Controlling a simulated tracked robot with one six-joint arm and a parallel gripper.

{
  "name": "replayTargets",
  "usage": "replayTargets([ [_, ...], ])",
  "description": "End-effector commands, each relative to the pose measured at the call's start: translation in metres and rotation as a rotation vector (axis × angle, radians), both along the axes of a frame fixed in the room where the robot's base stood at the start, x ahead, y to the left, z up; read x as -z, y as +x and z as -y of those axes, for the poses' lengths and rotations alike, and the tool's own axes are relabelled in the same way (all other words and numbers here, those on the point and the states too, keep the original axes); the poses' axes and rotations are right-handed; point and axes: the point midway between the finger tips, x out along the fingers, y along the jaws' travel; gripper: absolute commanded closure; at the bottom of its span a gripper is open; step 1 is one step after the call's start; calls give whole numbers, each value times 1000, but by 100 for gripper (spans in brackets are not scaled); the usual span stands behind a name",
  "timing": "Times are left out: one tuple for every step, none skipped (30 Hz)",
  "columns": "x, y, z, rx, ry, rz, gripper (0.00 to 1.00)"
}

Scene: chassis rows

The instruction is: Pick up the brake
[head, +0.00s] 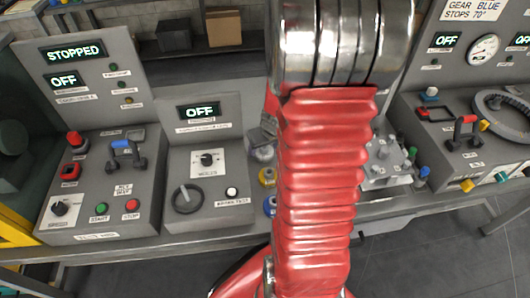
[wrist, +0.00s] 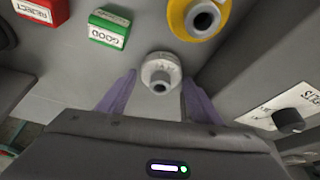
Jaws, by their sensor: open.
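No label in either view names the brake, so I cannot tell for sure which part it is. In the wrist view a pale grey round part with a dark-holed stub (wrist: 160,70) sits between and just beyond my fingertips. My gripper (wrist: 158,80) is open, one purple finger on each side of this part. I cannot tell whether they touch it. A similar part with a yellow ring (wrist: 199,17) stands beyond it to the right. In the head view a grey round part (head: 262,152) shows beside my red arm, which hides my gripper.
A green GOOD block (wrist: 110,28) and a red REJECT block (wrist: 38,10) lie beyond at left. A console with a black knob (wrist: 288,121) rises close on the right. In the head view, yellow-ringed (head: 267,177) and blue-ringed (head: 270,205) parts stand near the bench front.

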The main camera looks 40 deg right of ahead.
Motion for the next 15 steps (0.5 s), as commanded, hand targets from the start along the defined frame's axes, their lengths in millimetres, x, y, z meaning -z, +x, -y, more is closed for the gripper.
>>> replayTargets([
  [4, 1, 0, 1, 2, -1, 41],
  [6, 2, 0, 0, 1, -2, 41],
  [7, 2, 1, 0, 0, -1, 41],
  [8, 3, 1, 1, 0, -1, 41],
  [8, 3, 1, 1, 0, -1, 41],
  [9, 3, 1, 0, -1, -1, 41],
  [9, 3, 1, 0, -1, 0, 41],
  [9, 3, 1, 0, -1, 0, 41],
  [8, 3, 1, 0, -1, 0, 41],
  [8, 3, 1, 0, -1, 0, 41],
  [8, 3, 1, 0, -1, 0, 41],
  [8, 3, 1, 0, -1, 0, 41],
  [8, 3, 1, 0, -1, 0, 41],
  [8, 3, 1, 0, -1, -1, 41],
  [8, 3, 1, 0, -1, -1, 41],
])
